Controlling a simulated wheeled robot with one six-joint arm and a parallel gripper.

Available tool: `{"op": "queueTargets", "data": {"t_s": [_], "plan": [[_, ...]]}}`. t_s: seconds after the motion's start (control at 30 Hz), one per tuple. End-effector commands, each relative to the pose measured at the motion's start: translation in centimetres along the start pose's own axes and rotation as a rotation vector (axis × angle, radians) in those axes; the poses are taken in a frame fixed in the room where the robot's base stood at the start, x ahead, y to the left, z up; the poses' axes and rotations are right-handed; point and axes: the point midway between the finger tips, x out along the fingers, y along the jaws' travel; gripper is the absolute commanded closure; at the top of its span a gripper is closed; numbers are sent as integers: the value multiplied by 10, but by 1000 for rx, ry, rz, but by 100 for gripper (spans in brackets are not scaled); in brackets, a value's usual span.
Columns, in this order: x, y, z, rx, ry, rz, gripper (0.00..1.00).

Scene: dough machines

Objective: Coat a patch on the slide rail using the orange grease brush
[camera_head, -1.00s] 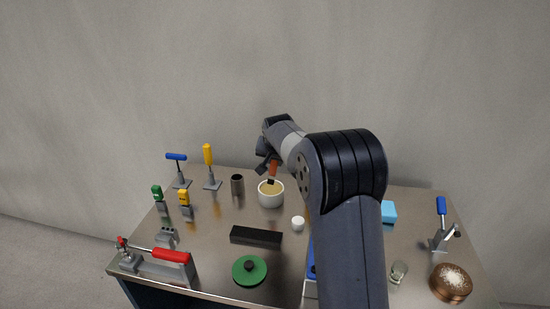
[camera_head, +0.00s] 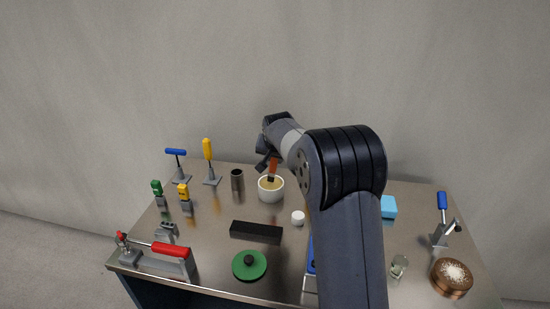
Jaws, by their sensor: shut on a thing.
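My gripper (camera_head: 268,160) is at the back middle of the table, partly hidden by my own arm. It is shut on the orange grease brush (camera_head: 273,166), which points down over a white pot (camera_head: 271,194) of tan grease. The dark brush end is at the pot's mouth; whether it touches the grease I cannot tell. A long black bar (camera_head: 255,232), which may be the slide rail, lies on the table in front of the pot.
A small white knob (camera_head: 298,218) and a green lid (camera_head: 249,265) are near the bar. Toggle clamps stand at left, including a red-handled one (camera_head: 170,249). A metal cup (camera_head: 237,180) is left of the pot. My arm hides the table's right middle.

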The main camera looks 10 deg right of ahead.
Motion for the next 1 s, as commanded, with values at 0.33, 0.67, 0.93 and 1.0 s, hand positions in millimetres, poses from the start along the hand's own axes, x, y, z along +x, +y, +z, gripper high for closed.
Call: {"op": "queueTargets", "data": {"t_s": [0.33,0.67,0.93,1.0], "plan": [[4,1,3,0,0,0,100],[7,2,5,0,0,0,100],[8,2,6,0,-1,0,100],[8,2,6,0,-1,0,100]]}}
